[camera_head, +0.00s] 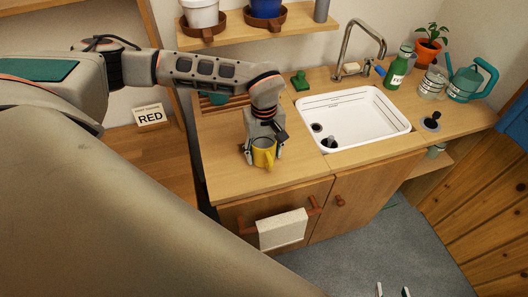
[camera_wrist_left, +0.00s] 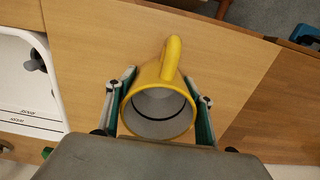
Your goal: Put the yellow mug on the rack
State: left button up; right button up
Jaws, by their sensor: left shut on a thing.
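The yellow mug (camera_head: 264,158) is over the wooden counter left of the sink, its handle towards the front edge. My left gripper (camera_head: 263,155) is shut on its sides, coming from above. In the left wrist view the mug (camera_wrist_left: 158,108) sits between the fingertips (camera_wrist_left: 160,112), its grey inside empty and its handle pointing up in the picture. I cannot tell whether it touches the counter. A slatted wooden rack (camera_head: 238,101) stands behind, partly hidden by my left arm. Two tips of my right gripper (camera_head: 393,291) show apart at the bottom edge.
The white sink (camera_head: 365,118) with a tap lies right of the mug. A green bottle (camera_head: 397,70), a teal watering can (camera_head: 470,82) and a potted plant (camera_head: 430,48) stand beyond. A shelf (camera_head: 300,22) hangs above. A towel (camera_head: 283,229) hangs in front.

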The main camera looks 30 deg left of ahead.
pick_arm(q)
jog(key=shift+f, duration=0.1)
jog(key=o, duration=1.3)
